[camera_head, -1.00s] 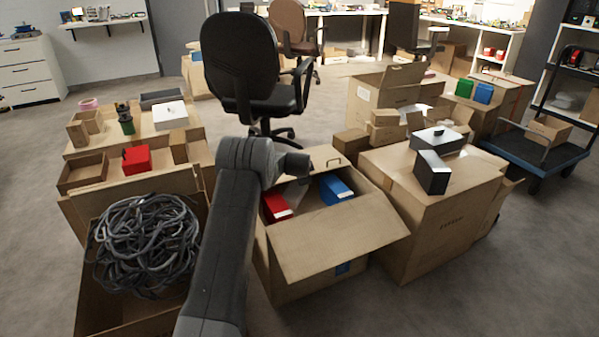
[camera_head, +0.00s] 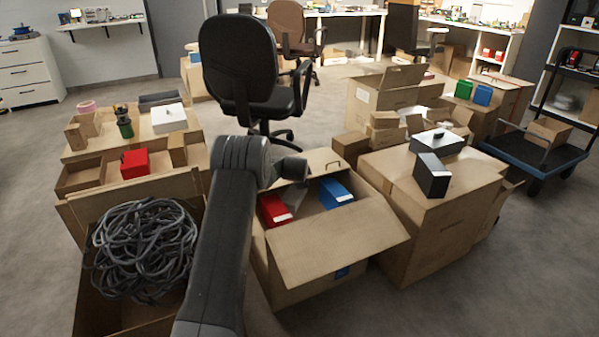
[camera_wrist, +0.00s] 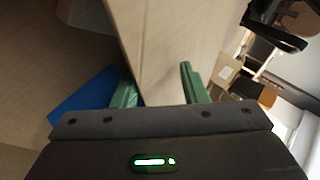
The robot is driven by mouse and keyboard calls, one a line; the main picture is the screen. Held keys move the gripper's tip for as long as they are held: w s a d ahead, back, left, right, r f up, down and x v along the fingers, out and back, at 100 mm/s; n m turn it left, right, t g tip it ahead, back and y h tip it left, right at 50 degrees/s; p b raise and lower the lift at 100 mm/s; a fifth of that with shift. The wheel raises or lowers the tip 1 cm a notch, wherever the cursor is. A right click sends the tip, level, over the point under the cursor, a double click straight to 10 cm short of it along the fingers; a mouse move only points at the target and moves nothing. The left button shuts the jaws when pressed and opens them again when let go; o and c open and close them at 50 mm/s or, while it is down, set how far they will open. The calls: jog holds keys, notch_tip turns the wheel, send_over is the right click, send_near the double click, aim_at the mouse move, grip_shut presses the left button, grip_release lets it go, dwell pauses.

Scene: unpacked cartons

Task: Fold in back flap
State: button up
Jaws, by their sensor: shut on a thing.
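The open carton (camera_head: 300,285) stands in front of me, its wide front flap (camera_head: 335,235) folded outward. Its back flap (camera_head: 325,158) shows at the far edge, partly behind my arm. In the wrist view, my gripper (camera_wrist: 157,78) has its green fingers on either side of a cardboard panel (camera_wrist: 180,35), which I take for the back flap. It is shut on that panel. A blue box (camera_head: 336,193) and a red box (camera_head: 273,209) lie inside the carton. My arm hides the carton's left side, and the gripper does not show clearly in the head view.
A closed carton (camera_head: 425,225) with a dark box (camera_head: 432,175) on top stands close on the right. A carton of coiled grey cable (camera_head: 145,245) is at the left. A black office chair (camera_head: 238,65) stands behind. Grey floor is open at front right.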

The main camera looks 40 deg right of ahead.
jog(key=p+v, duration=0.3)
jog(key=v, duration=0.9)
jog(key=shift+s+r, duration=0.2)
jog(key=shift+r, duration=0.15)
